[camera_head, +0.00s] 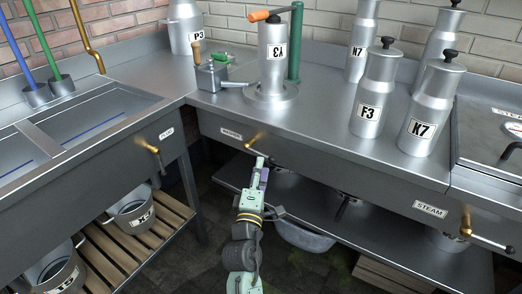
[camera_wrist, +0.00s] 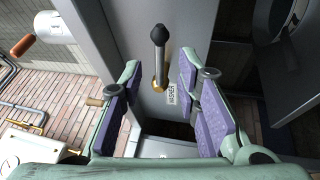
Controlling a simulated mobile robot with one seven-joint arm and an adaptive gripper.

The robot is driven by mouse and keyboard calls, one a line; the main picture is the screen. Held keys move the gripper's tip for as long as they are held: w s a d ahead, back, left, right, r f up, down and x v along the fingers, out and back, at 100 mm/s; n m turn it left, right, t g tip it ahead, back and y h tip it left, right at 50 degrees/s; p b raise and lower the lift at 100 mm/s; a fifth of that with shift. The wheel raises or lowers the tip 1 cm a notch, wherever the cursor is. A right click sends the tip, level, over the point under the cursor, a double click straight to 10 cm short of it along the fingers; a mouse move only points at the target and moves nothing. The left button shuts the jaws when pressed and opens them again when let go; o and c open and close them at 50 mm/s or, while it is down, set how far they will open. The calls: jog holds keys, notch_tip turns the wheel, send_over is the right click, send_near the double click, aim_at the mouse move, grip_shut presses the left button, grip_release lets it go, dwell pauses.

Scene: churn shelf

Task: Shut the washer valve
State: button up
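The washer valve (camera_head: 255,139) is a brass fitting on the front panel of the steel counter, just right of the white WASHER label (camera_head: 231,134). In the wrist view the washer valve (camera_wrist: 159,60) shows a grey lever with a black knob rising from a brass base. The WASHER label (camera_wrist: 171,95) is beside that base. My gripper (camera_head: 261,166) is just below the valve in the head view. In the wrist view my gripper (camera_wrist: 159,78) is open, its purple-padded fingers on either side of the lever, with visible gaps. Contact is not visible.
Two similar brass valves are on the counter fronts, one by the left label (camera_head: 155,149) and the STEAM valve (camera_head: 466,222). Milk cans, including F3 (camera_head: 373,95), stand on the counter (camera_head: 320,119). A lower shelf (camera_head: 380,225) lies under it.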

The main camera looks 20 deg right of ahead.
aim_at(262, 154)
jog(key=p+x, duration=0.1)
jog(key=x, duration=0.4)
jog(key=shift+w+d+r+p, duration=0.15)
jog(key=shift+w+p, duration=0.2)
jog(key=shift+p, duration=0.05)
jog(key=shift+c, duration=0.4)
grip_shut()
